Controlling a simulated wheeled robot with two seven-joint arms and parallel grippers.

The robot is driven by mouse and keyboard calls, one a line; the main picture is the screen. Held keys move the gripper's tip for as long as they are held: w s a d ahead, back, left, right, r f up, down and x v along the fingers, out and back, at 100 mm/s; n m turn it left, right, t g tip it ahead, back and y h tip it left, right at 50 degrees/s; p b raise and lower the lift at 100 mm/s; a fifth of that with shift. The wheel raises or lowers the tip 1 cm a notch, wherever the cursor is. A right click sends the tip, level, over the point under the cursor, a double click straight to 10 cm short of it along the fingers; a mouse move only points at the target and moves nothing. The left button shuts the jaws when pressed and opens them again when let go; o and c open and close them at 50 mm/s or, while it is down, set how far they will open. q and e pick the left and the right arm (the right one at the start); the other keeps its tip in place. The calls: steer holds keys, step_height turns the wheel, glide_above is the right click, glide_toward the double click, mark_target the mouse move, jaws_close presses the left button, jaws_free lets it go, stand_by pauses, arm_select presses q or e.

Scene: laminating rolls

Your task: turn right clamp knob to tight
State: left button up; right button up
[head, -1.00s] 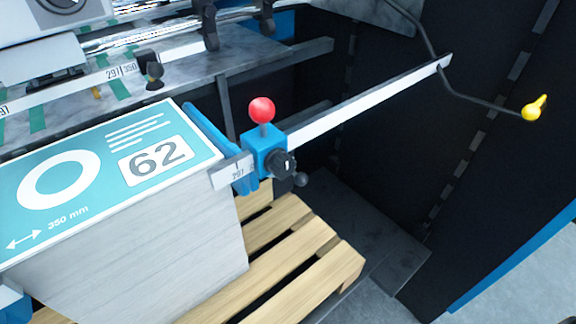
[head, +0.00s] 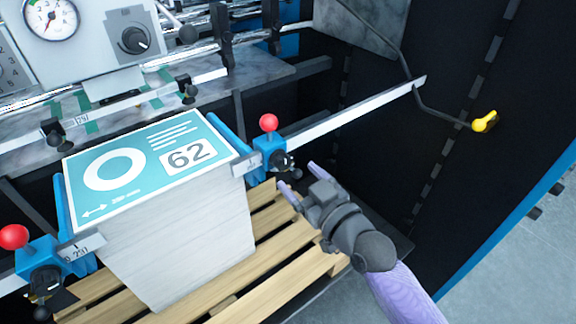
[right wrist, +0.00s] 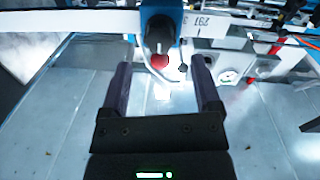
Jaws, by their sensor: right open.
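The right clamp is a blue block (head: 266,153) with a red ball on top, set on a white scale bar to the right of the paper stack. Its black clamp knob (head: 281,163) with a small lever ball faces front right. My right gripper (head: 298,179) is open and empty, just below and right of the knob, its fingers pointing at the clamp. In the right wrist view, the dark knob (right wrist: 158,36) shows ahead of and between the two spread fingers, apart from them. My left gripper is in neither view.
The stack of paper (head: 185,240) labelled 62 stands on a wooden pallet (head: 275,240). A left clamp (head: 40,262) with a red ball (head: 14,237) is at the lower left. A bent dark rod with a yellow end (head: 485,122) hangs at the right. A pressure gauge (head: 51,18) is at upper left.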

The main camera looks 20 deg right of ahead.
mark_target(285, 165)
steer(key=x, duration=0.4)
steer(key=shift+w+a, duration=0.15)
steer(key=shift+w, duration=0.15)
jaws_close()
